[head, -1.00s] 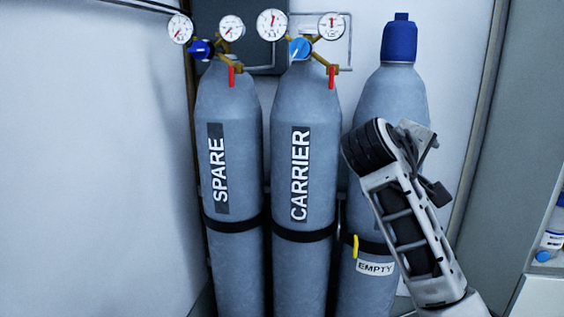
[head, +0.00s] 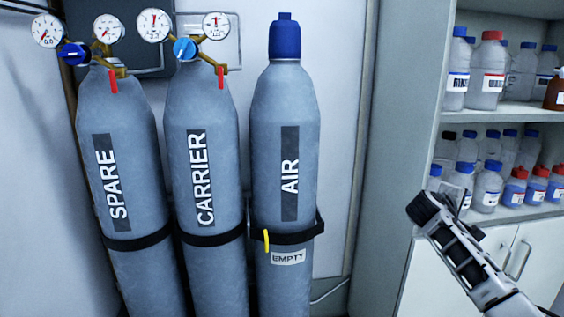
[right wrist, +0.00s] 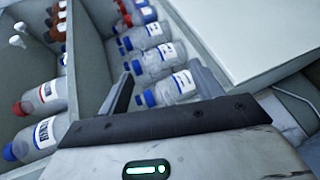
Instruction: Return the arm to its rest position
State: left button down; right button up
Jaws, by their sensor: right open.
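My right arm (head: 465,255) comes in from the lower right in the head view, raised in front of the shelf cabinet and clear of the cylinders. My right gripper (right wrist: 164,80) shows in the right wrist view with its two fingers spread and nothing between them. Bottles on a shelf lie beyond the fingers. In the head view the gripper's fingers are hard to make out. My left gripper is in neither view.
Three grey gas cylinders stand strapped on the left: SPARE (head: 120,150), CARRIER (head: 203,120) and AIR (head: 268,120), which has a blue cap and an EMPTY tag (head: 288,257). Bottles (head: 488,187) fill the open shelves (head: 520,115) at right, above white cupboard doors (head: 540,250).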

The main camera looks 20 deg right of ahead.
jog(key=w+a+r+t+y, duration=0.4)
jog(key=w+a+t+y, duration=0.4)
jog(key=w+a+t, duration=0.45)
jog(key=s+a+f+g+y, duration=0.1)
jog(key=s+a+f+y, duration=0.15)
jog(key=a+f, duration=0.4)
jog(key=s+a+f+n+g+y, duration=0.1)
jog(key=s+a+f, duration=0.3)
jog(key=a+f, duration=0.25)
jog(key=s+a+f+g+y, duration=0.1)
jog(key=s+a+f+y, duration=0.1)
jog(key=s+a+f, duration=0.45)
jog(key=s+a+f+m+g+y, duration=0.1)
jog(key=s+a+f, duration=0.3)
jog(key=s+a, duration=0.4)
jog(key=s+a+f+m+g+y, duration=0.1)
jog(key=s+a+f+g+y, duration=0.1)
jog(key=s+a+f, duration=0.2)
jog(key=s+a, duration=0.3)
jog(key=s, duration=0.5)
jog(key=shift+s+a+f, duration=0.15)
jog(key=shift+s+a, duration=0.2)
jog(key=shift+y, duration=0.25)
